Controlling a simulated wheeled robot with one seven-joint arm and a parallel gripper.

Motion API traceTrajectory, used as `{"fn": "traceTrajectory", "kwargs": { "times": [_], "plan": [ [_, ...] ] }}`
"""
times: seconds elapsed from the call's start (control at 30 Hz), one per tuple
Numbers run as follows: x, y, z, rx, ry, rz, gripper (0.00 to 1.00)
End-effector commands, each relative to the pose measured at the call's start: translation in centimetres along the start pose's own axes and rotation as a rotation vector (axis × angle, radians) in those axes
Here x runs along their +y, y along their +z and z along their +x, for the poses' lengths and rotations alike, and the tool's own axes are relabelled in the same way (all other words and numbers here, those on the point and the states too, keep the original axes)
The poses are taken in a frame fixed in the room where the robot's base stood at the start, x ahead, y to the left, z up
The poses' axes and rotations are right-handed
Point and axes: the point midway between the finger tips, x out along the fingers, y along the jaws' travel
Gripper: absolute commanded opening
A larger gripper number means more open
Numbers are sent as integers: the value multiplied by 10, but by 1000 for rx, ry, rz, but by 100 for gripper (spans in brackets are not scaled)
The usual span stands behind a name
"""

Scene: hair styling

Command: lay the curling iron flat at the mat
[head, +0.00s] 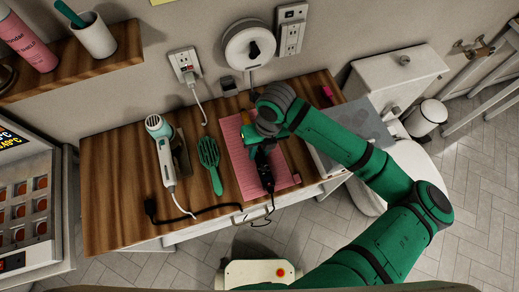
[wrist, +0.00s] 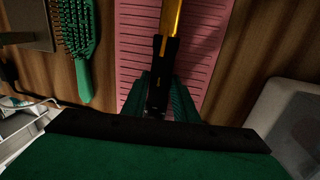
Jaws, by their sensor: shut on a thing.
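The pink ribbed mat (head: 241,155) lies on the wooden counter, and it also shows in the wrist view (wrist: 203,45). The curling iron (head: 266,172) has a black handle and a gold barrel; in the wrist view the barrel (wrist: 171,17) points away from my gripper along the mat. My gripper (wrist: 160,95) is shut on the black part of the iron, over the mat. In the head view my wrist hides much of the grip. I cannot tell whether the iron touches the mat.
A green brush (head: 208,160) and a hair dryer (head: 162,145) lie left of the mat. A black cord with a plug (head: 151,208) runs along the counter's front. A grey tray-like object (head: 338,160) is at the right. A wall outlet (head: 185,63) is behind.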

Motion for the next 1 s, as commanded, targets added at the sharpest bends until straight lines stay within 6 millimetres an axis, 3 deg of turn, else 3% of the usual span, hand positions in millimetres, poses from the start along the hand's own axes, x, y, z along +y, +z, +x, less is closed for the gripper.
{"fn": "traceTrajectory", "kwargs": {
  "times": [0.13, 0.17, 0.2, 0.23, 0.63, 1.0],
  "plan": [
    [2, 1, 3, 0, 0, -6, 0],
    [3, 1, 3, 0, 0, -7, 33],
    [3, 1, 3, 0, 0, -7, 43],
    [3, 1, 3, 1, 0, -7, 45],
    [2, 1, -5, -1, -1, -6, 45],
    [1, 1, -72, -2, -3, -6, 45]
  ]
}}
